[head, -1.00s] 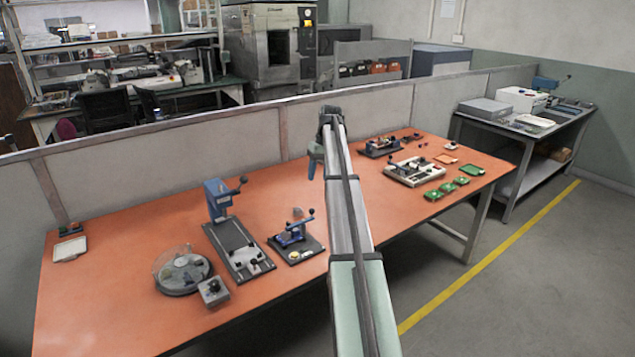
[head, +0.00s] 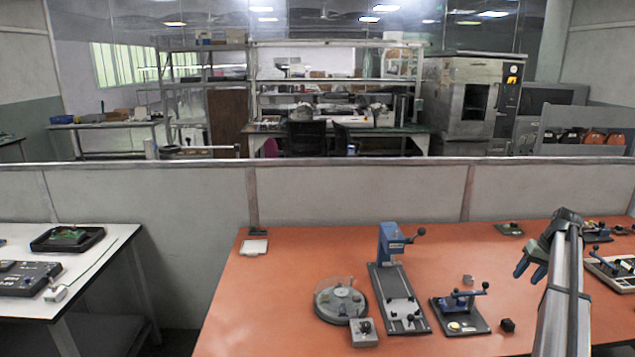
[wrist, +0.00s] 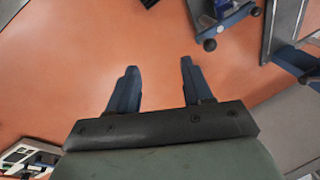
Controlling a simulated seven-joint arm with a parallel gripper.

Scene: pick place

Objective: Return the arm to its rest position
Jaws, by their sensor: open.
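My arm (head: 563,305) reaches up from the bottom right of the head view, over the right part of the orange table (head: 270,300). My gripper (head: 528,272) is at its far end, with its fingers hanging over the table. In the wrist view my gripper (wrist: 158,66) shows two blue fingers spread apart with bare orange tabletop between them. Nothing is held. Its height above the table is hard to judge.
Left of my gripper are a blue clamp fixture (head: 460,310), a small dark cube (head: 507,325), a blue press (head: 392,250) and a round covered dish (head: 340,300). A white board fixture (head: 612,272) lies right of the arm. A white table (head: 100,262) stands left, across a gap.

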